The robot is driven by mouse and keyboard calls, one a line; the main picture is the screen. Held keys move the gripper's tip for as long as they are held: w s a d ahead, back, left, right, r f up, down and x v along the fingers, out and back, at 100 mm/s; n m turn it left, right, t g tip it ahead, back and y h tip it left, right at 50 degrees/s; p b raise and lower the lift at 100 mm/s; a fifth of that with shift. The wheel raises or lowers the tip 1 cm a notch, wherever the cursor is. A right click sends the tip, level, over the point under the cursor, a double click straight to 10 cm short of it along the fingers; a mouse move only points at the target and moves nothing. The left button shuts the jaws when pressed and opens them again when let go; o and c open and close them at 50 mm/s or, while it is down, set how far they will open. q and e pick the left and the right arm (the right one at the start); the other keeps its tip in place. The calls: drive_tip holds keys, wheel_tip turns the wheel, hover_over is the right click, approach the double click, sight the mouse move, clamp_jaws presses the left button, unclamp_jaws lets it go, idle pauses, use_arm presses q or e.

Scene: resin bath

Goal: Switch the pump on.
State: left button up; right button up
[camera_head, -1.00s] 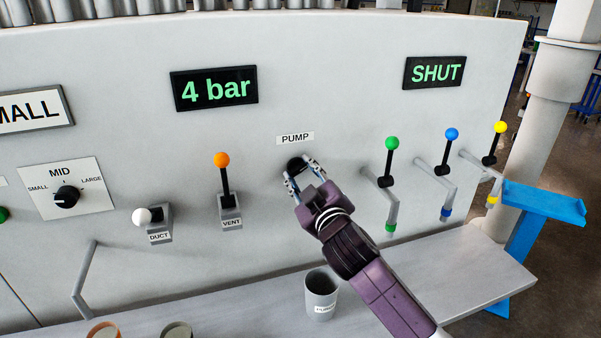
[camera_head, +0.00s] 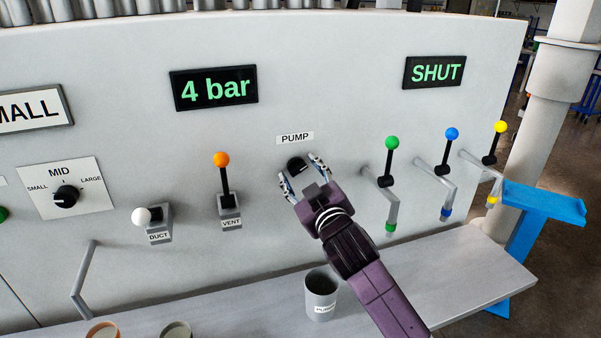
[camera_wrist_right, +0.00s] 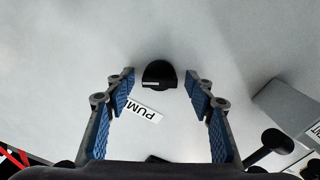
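The pump knob (camera_head: 296,165) is a small black rotary knob on the grey panel, below the label PUMP (camera_head: 295,138). In the right wrist view the knob (camera_wrist_right: 159,75) shows as a black disc with a pale mark, just beyond the fingertips. My right gripper (camera_head: 301,176) is open in front of the knob, one finger to each side. In the right wrist view the blue-padded fingers (camera_wrist_right: 160,90) stand wide apart with nothing between them. The knob appears clear of both fingers. My left gripper is not in view.
An orange-topped vent lever (camera_head: 223,178) and a white-knobbed duct lever (camera_head: 143,217) are to the left. Green (camera_head: 391,143), blue (camera_head: 452,134) and yellow (camera_head: 500,127) levers with spouts are to the right. A grey cup (camera_head: 320,296) stands on the ledge below. Displays read "4 bar" (camera_head: 214,88) and "SHUT" (camera_head: 435,72).

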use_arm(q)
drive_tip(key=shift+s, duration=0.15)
use_arm(e)
drive_tip(key=v, duration=1.2)
